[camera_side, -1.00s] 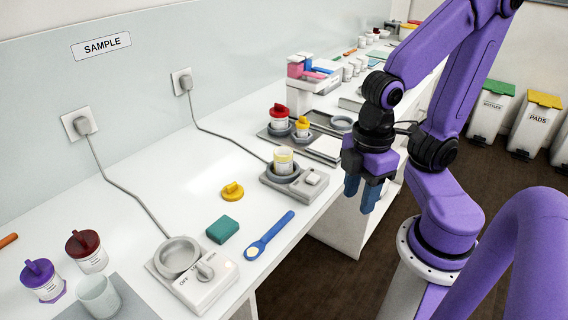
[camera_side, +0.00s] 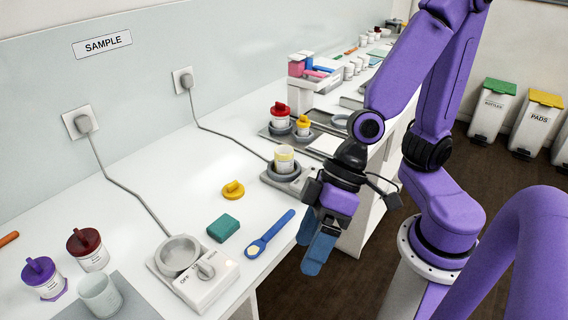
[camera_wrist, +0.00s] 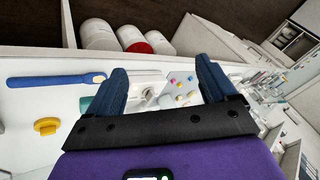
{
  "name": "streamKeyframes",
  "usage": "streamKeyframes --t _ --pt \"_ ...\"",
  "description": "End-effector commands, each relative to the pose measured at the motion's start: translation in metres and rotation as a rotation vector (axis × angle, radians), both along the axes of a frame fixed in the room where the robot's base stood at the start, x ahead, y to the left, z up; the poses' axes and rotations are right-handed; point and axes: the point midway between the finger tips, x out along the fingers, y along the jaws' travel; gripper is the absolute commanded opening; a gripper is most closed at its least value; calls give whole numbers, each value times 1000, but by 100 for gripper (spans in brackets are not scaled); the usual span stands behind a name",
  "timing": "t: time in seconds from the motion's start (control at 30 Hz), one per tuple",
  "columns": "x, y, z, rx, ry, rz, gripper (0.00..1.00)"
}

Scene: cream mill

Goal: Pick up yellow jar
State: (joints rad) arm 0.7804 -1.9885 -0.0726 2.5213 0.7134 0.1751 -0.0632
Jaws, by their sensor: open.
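A white jar with a yellow band (camera_side: 284,160), without a lid, stands upright in the round seat of a grey device in the side view. A loose yellow lid (camera_side: 233,190) lies on the bench left of it and also shows in the wrist view (camera_wrist: 46,126). Further back, a smaller jar with a yellow lid (camera_side: 303,125) stands beside a red-lidded jar (camera_side: 280,117). My gripper (camera_side: 314,245) is open and empty, pointing down past the bench's front edge, nearer the camera than the banded jar. Its two blue fingers stand apart in the wrist view (camera_wrist: 162,78).
A blue spoon (camera_side: 270,234) and a teal block (camera_side: 222,228) lie near the front edge. A device with a knob (camera_side: 206,270) and empty ring stands at front left. Purple- and dark-red-lidded jars (camera_side: 87,250) stand further left. Cables cross the bench.

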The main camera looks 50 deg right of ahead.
Motion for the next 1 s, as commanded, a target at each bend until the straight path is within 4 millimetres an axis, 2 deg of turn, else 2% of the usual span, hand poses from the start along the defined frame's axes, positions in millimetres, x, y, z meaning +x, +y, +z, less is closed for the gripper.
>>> streamKeyframes --t 0.13,0.27,0.37,0.5,0.6,0.73,0.83,1.0 --pt "35 16 -11 71 -48 -268 85" --pt "70 8 -21 78 -134 -523 85" --pt "95 -12 -29 46 -228 -718 85" --pt "119 -57 -35 -54 -401 -976 85" --pt "125 -94 -33 -154 -540 -1134 85" --pt "122 -134 -23 -281 -700 -1278 85" --pt "117 -153 -15 -352 -783 -1343 85" --pt "116 -167 -10 -402 -839 -1384 85"
